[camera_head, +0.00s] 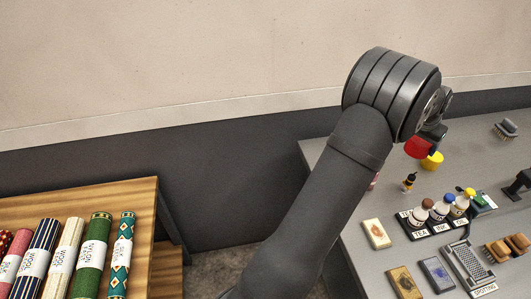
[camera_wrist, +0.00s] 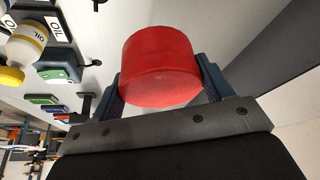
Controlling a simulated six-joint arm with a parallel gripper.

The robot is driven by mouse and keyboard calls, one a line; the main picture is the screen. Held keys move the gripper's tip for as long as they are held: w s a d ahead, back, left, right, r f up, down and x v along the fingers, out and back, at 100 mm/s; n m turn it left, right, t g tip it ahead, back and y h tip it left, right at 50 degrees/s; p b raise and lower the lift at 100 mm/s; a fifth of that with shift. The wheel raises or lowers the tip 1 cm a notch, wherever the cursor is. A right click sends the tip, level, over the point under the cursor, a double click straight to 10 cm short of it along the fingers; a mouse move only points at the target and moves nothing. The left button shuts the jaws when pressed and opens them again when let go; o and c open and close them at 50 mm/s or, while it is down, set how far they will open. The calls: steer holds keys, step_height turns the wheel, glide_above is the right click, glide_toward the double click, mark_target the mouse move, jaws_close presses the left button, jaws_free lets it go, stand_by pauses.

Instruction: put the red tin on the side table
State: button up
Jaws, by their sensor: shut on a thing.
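The red tin (camera_wrist: 160,62) is a plain red cylinder, held between the two fingers of my gripper (camera_wrist: 163,78) in the wrist view. My gripper is shut on its sides. In the head view the red tin (camera_head: 417,148) shows partly below my wrist, above the left part of the grey table (camera_head: 325,165). My fingers are mostly hidden there by the wrist. A wooden table (camera_head: 140,200) with rolled rugs stands at the lower left. I cannot tell from the frames which table is the side table.
A yellow round thing (camera_head: 433,161) is close below the red tin. On the grey table are a small dark bottle (camera_head: 409,182), several labelled bottles (camera_head: 440,208), a metal grater-like tool (camera_head: 467,263), brushes (camera_head: 507,129) and flat blocks (camera_head: 377,233). A gap separates the tables.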

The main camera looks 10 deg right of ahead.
steer(key=w+a+f+n, duration=0.1)
steer(key=w+a, duration=0.4)
steer(key=a, duration=0.2)
steer(key=w+a+f+n+t+y, duration=0.1)
steer(key=w+a+f+n, duration=0.1)
steer(key=w+a, duration=0.3)
steer(key=w+a+f+n, duration=0.2)
steer(key=w+a, duration=0.3)
steer(key=a, duration=0.5)
steer(key=shift+w+a+f, duration=0.1)
steer(key=shift+w+a, duration=0.05)
steer(key=shift+w, duration=0.2)
steer(key=w+a+f+n+t+y, duration=0.1)
steer(key=w+a, duration=0.1)
steer(key=a, duration=0.4)
steer(key=w+a+f+n, duration=0.1)
steer(key=w+a+f, duration=0.1)
steer(key=a, duration=0.5)
steer(key=n+y, duration=0.5)
steer(key=n, duration=0.8)
glide_above(87, 202)
steer(key=s+d, duration=0.1)
steer(key=s, duration=0.1)
steer(key=f, duration=0.8)
steer(key=shift+w+d+f, duration=0.15)
steer(key=shift+w+d, duration=0.05)
steer(key=shift+w, duration=0.05)
steer(key=shift+a+f, duration=0.1)
steer(key=shift+a, duration=0.1)
steer(key=shift+f, duration=2)
